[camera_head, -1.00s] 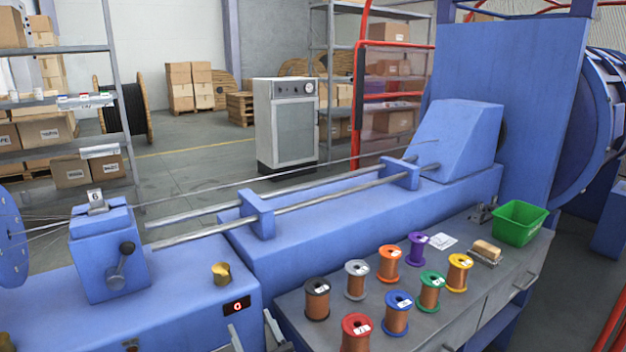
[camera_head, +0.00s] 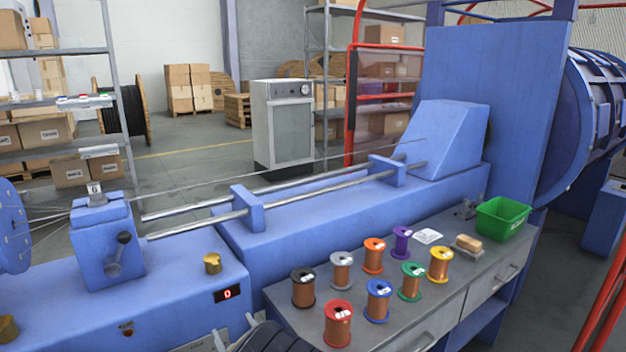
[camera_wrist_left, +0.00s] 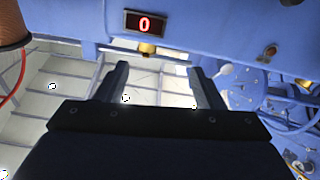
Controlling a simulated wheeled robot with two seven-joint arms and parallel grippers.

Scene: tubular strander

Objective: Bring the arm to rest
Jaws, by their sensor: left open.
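My left gripper (camera_head: 207,343) shows at the bottom edge of the head view, in front of the blue machine bed (camera_head: 180,290) and left of the grey bench (camera_head: 450,322). In the left wrist view its two fingers (camera_wrist_left: 161,85) stand apart with nothing between them. The gripper is open and empty. Most of my left arm lies outside the head view. My right gripper is not in view.
Several wire spools, such as the red one (camera_head: 338,325), stand on the bench close to my left gripper. A green bin (camera_head: 502,218) sits at its far end. A lit display (camera_head: 227,293) and brass knob (camera_head: 212,263) are on the machine.

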